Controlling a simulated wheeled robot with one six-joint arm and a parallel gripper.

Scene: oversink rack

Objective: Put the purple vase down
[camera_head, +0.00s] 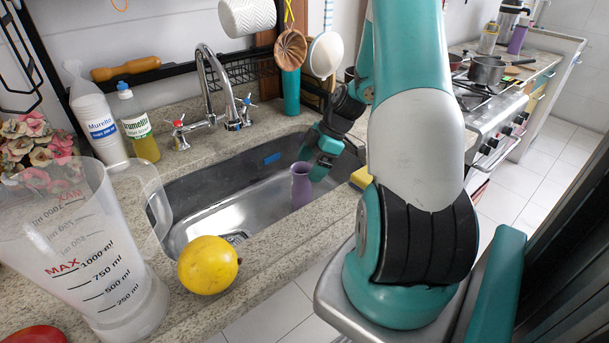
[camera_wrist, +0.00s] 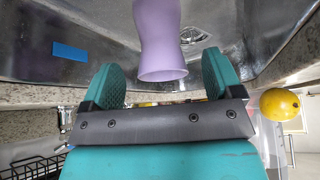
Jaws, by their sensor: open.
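The purple vase (camera_head: 301,187) stands upright in the metal sink (camera_head: 205,205), near the sink's right end. In the wrist view the vase (camera_wrist: 160,35) has its rim toward me, between and slightly beyond my fingers. My gripper (camera_head: 318,172) is beside the vase, close to its upper part. In the wrist view the two teal fingers of my gripper (camera_wrist: 162,76) are spread apart, with gaps on both sides of the vase. The vase's base is hidden by the sink's front edge in the head view.
A blue sponge (camera_head: 272,158) is on the sink's far wall. A yellow sponge (camera_head: 361,178) sits at the right rim. A yellow fruit (camera_head: 208,265) and a clear measuring jug (camera_head: 85,245) stand on the counter. A faucet (camera_head: 215,90) rises behind the sink.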

